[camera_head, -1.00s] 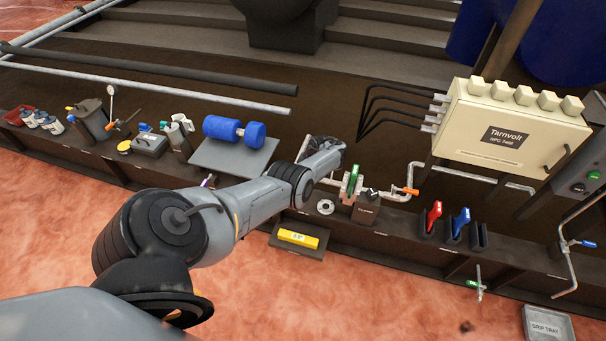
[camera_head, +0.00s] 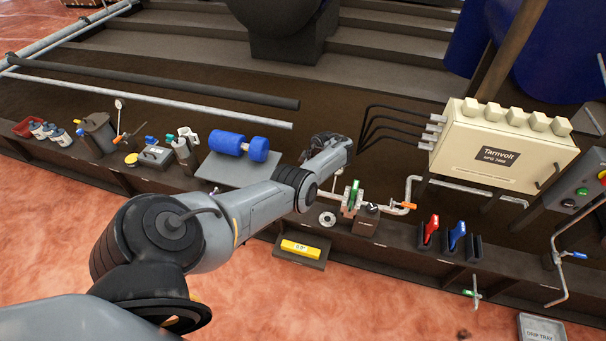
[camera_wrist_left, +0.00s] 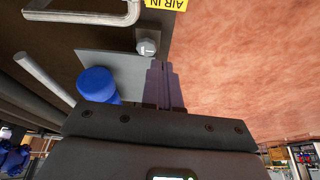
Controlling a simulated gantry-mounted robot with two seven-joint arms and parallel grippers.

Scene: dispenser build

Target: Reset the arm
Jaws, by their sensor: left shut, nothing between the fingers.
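My left arm (camera_head: 265,205) reaches in from the lower left of the head view, its wrist end near the middle. The forearm hides the left gripper there. In the left wrist view my left gripper (camera_wrist_left: 165,85) shows its two fingers together, with nothing between them. They appear over or beside the grey plate (camera_wrist_left: 125,68) that bears the blue cylinder (camera_wrist_left: 97,85); any contact is not clear. The blue unit (camera_head: 238,146) and its plate (camera_head: 215,170) also show in the head view, left of my wrist. My right gripper is in neither view.
A cream Tarnvolt box (camera_head: 470,150) stands at the right. Red (camera_head: 431,229) and blue (camera_head: 457,235) handles stand below it. A yellow-labelled block (camera_head: 300,249) lies below my forearm. Bottles (camera_head: 50,132) and small devices line the left. The reddish floor in front is mostly open.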

